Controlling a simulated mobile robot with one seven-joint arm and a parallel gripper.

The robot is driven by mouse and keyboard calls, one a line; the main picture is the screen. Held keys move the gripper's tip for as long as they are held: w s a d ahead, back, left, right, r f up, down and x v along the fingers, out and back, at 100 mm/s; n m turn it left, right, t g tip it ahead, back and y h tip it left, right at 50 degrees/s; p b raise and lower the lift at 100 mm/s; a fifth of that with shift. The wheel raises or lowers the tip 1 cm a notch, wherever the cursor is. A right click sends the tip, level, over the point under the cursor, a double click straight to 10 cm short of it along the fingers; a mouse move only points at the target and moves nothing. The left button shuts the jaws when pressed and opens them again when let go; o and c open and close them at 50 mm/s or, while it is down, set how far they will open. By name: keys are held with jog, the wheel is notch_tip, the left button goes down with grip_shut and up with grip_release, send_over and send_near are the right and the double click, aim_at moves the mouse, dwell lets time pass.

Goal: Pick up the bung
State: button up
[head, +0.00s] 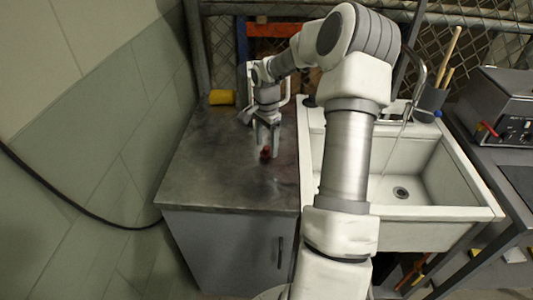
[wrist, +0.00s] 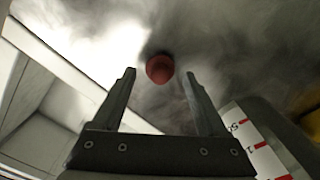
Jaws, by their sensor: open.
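The bung is a small dark red piece (head: 265,153) on the grey countertop (head: 215,165), near the counter's right side. It also shows in the wrist view (wrist: 160,69) as a round red end, just beyond the fingertips and roughly midway between them. My gripper (head: 264,147) points down over the counter, right above or around the bung; the head view does not show which. In the wrist view my gripper (wrist: 159,80) has its two fingers well apart, with nothing between them touching either finger.
A white sink (head: 440,165) with a faucet adjoins the counter on the right. A yellow object (head: 221,97) lies at the counter's back left. A grey machine (head: 500,105) stands at far right. The counter's front left is clear.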

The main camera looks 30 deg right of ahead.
notch_tip(320, 180, down, 2)
jog(key=shift+f, duration=0.1)
grip_shut()
dwell(0.4)
jog(key=shift+r, duration=0.2)
